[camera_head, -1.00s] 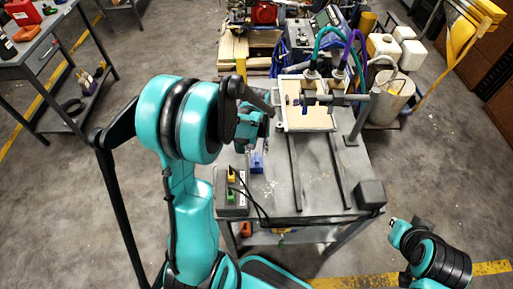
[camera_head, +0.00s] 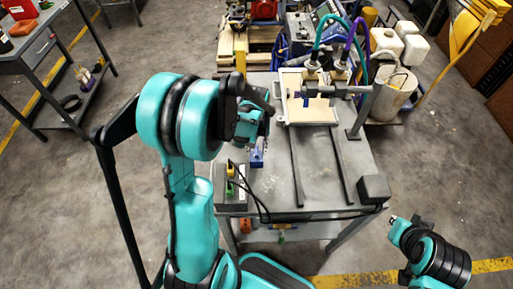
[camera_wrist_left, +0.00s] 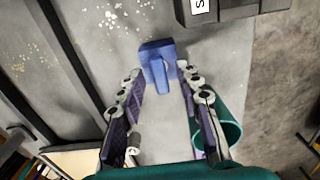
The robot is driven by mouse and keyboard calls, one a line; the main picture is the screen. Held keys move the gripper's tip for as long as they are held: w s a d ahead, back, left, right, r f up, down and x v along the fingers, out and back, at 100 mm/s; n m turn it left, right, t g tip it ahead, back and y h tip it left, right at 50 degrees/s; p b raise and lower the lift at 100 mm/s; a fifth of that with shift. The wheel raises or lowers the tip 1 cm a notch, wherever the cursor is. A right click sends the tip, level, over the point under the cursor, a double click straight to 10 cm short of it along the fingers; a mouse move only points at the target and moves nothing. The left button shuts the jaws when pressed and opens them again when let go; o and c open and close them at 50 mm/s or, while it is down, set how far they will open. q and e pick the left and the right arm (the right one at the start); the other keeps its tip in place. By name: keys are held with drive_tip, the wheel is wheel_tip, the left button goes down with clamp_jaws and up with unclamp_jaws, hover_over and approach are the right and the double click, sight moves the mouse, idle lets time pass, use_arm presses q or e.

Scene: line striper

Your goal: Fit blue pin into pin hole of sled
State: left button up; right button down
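The blue pin (camera_head: 257,158) stands on the grey table, beside the grey box with yellow and green plugs. In the left wrist view the blue pin (camera_wrist_left: 157,62) is between and slightly beyond the fingertips, with gaps on both sides. My left gripper (camera_head: 256,144) is open and close to it; in the wrist view the open fingers (camera_wrist_left: 160,80) hold nothing. The sled (camera_head: 331,90) appears to be the crossbar assembly with hoses over a pale board at the table's back. Its pin hole is too small to make out.
The grey plug box (camera_head: 231,190) with black cables is left of the pin. Two dark rails (camera_head: 342,170) run along the table (camera_head: 275,190). A dark block (camera_head: 374,190) sits at the front right corner. The table between plug box and rails is mostly clear.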

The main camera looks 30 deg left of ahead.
use_arm(q)
clamp_jaws()
drive_tip(key=shift+r+p, duration=0.5)
drive_tip(key=shift+r, duration=0.2)
drive_tip(key=shift+r+p, duration=2.1)
drive_tip(key=shift+r, duration=0.75)
